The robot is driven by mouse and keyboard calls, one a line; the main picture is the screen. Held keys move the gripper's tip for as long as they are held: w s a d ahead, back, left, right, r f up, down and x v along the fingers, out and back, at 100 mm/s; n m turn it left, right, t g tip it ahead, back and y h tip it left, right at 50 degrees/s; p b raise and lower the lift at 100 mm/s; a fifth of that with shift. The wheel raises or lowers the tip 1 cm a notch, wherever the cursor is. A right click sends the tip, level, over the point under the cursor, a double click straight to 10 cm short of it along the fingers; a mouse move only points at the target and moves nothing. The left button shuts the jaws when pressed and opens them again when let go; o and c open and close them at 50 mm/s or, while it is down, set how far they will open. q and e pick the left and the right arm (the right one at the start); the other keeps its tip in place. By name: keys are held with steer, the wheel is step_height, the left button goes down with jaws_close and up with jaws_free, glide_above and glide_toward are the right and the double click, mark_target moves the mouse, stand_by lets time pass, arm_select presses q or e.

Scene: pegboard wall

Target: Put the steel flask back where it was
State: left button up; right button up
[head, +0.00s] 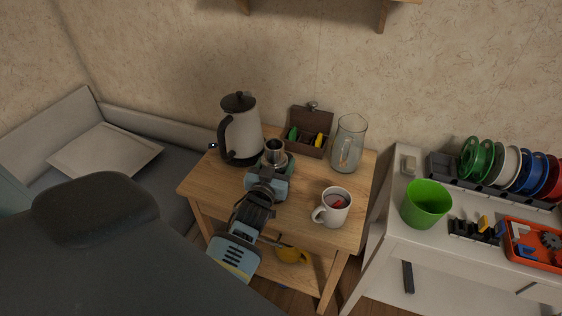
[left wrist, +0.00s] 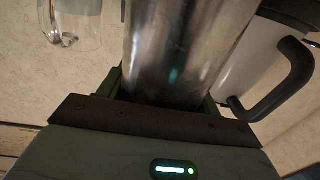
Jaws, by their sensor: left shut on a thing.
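The steel flask (head: 275,148) is a shiny metal cylinder above the small wooden table, between the kettle and the wooden box. My left gripper (head: 272,165) is shut on the flask, which looks upright. In the left wrist view the flask (left wrist: 172,50) fills the middle, between the fingers of my left gripper (left wrist: 165,92). The flask's base is hidden by the gripper, so I cannot tell whether it touches the table. My right gripper does not show in either view.
On the table (head: 215,183) stand a white kettle (head: 243,125), an open tea box (head: 310,130), a glass pitcher (head: 350,140) and a white mug (head: 333,208). A yellow item (head: 293,255) sits below. A white shelf (head: 385,235) to the right holds a green cup (head: 426,203).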

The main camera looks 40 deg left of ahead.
arm_select(q)
steer(key=shift+d+r, duration=0.15)
steer(key=shift+r, duration=0.1)
steer(key=shift+f, duration=0.25)
steer(key=o, duration=1.5)
steer(key=shift+s, duration=0.1)
steer(key=shift+o, duration=0.2)
